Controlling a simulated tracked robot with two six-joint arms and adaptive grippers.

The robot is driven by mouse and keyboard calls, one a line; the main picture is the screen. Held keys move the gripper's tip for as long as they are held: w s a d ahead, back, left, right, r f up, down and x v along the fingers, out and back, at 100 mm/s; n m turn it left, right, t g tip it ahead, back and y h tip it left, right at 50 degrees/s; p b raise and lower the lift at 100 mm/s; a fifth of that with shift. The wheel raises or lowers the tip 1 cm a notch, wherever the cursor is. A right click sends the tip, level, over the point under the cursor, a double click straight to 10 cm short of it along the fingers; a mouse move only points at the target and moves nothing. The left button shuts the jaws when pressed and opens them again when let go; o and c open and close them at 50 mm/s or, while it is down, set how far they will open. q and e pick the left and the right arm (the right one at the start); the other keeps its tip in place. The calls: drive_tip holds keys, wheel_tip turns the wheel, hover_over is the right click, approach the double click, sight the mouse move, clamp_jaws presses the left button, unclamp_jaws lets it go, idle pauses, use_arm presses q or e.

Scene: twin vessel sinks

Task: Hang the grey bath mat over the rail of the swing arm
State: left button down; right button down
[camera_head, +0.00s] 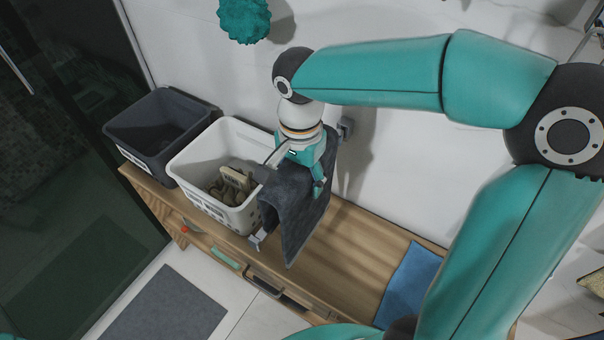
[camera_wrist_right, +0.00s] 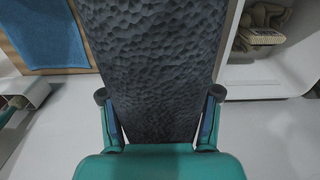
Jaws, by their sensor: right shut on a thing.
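The dark grey bath mat (camera_head: 305,215) hangs beside the white basket in the head view, with a long flap on the right and a shorter one on the left. My right gripper (camera_head: 292,180) is above it, shut on the mat's upper part. In the right wrist view the mat (camera_wrist_right: 160,50) fills the space between the fingers (camera_wrist_right: 160,95). The swing arm shows only as a wall mount (camera_head: 345,128) behind the mat and a metal end (camera_head: 258,239) in front; its rail between is hidden, and mat-to-rail contact cannot be seen. My left gripper is not in view.
A white basket (camera_head: 190,160) with beige items stands close left of the mat, and a dark grey bin (camera_head: 130,122) beyond it. A blue towel (camera_head: 408,285) lies at the right on the wooden counter (camera_head: 345,245). A grey rug (camera_head: 165,308) lies on the floor.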

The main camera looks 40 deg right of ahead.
drive_tip(key=shift+f+b, duration=1.85)
drive_tip(key=shift+f, duration=0.7)
drive_tip(key=shift+c, duration=0.9)
unclamp_jaws()
wheel_tip(320, 180, up, 12)
drive_tip(key=shift+w+f, duration=0.1)
